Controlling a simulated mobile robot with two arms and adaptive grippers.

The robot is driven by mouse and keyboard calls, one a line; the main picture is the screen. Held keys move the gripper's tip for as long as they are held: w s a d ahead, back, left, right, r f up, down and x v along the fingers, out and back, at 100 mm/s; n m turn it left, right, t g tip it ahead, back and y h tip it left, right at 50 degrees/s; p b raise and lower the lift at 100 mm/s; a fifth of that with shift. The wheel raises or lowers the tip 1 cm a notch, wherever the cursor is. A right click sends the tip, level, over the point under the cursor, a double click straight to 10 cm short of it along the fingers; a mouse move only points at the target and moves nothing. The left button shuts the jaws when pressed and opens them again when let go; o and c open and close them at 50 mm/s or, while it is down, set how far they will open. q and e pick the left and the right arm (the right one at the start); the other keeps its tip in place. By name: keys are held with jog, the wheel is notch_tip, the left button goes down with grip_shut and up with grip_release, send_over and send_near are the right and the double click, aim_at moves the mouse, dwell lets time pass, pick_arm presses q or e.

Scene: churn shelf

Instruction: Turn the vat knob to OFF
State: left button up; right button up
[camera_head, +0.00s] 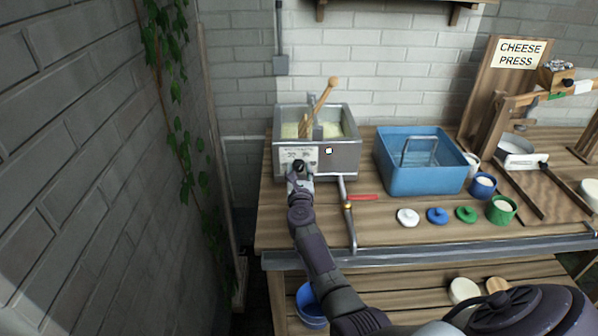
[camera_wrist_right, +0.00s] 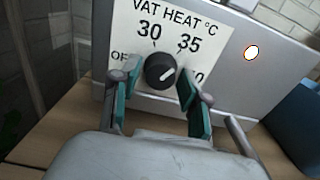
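The steel vat (camera_head: 345,160) stands on the bench with a white VAT HEAT label (camera_head: 296,152) on its front. In the right wrist view the black knob (camera_wrist_right: 160,71) sits on this label (camera_wrist_right: 190,25). Its white pointer line aims right and slightly up, toward the side with 35 and a partly hidden number ending in 0. "OF" of the OFF mark shows at the left, the rest behind a finger. My right gripper (camera_wrist_right: 158,98) is open, its fingers either side of the knob with gaps; it also shows at the vat front (camera_head: 298,174). My left gripper is not in view.
A lit indicator (camera_wrist_right: 251,52) is right of the label. A pipe with a red-handled valve (camera_head: 362,197) comes down beside the arm. A blue tub (camera_head: 425,181) stands right of the vat; small lids and pots lie farther right. A brick wall (camera_head: 80,180) is at left.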

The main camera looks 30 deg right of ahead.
jog(key=c, duration=0.7)
jog(key=shift+n, duration=0.4)
jog(key=n+p, duration=0.1)
jog(key=n, duration=0.3)
jog(key=shift+n, duration=0.3)
jog(key=n+p, duration=0.1)
jog(key=n, duration=0.4)
jog(key=shift+n, duration=0.3)
jog(key=n+p, duration=0.1)
jog(key=n, duration=0.5)
jog(key=shift+p, duration=0.4)
jog(key=n+p, duration=0.1)
jog(key=n, duration=0.3)
jog(key=shift+r+n, duration=0.1)
jog(key=shift+n, duration=0.2)
jog(key=shift+n+p, duration=0.35)
jog(key=shift+n, duration=0.85)
